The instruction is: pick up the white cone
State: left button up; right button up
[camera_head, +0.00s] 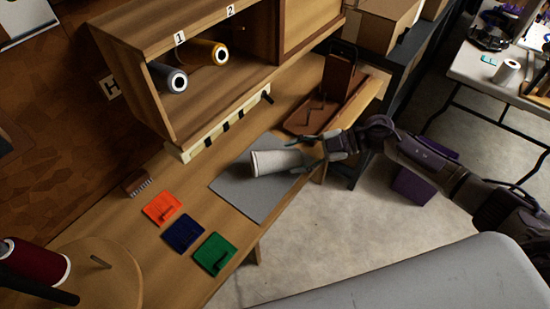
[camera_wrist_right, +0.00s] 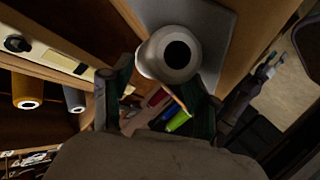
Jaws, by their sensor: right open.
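The white cone (camera_head: 275,162) lies on its side over the grey mat (camera_head: 240,190) on the wooden bench, one end towards my right gripper. My right gripper (camera_head: 318,153) is open at the cone's right end, its fingers pointing left along it. In the right wrist view, the cone (camera_wrist_right: 168,56) shows its end with a dark hole, between and just beyond the open fingers of the right gripper (camera_wrist_right: 158,78). I cannot tell whether the fingers touch it. My left gripper is not in view.
Orange (camera_head: 162,207), blue (camera_head: 183,233) and green (camera_head: 214,253) squares and a small brush (camera_head: 136,184) lie left of the mat. A shelf with grey (camera_head: 172,78) and yellow (camera_head: 208,53) spools stands behind. A brown wooden stand (camera_head: 325,98) is behind the gripper.

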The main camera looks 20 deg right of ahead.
aim_at(277, 161)
jog(key=shift+x, duration=1.2)
jog(key=shift+w+a, duration=0.1)
jog(key=shift+a, duration=0.05)
jog(key=c, duration=1)
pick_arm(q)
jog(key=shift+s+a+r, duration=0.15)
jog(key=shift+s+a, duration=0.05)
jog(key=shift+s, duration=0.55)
pick_arm(e)
jog(key=shift+c, duration=0.2)
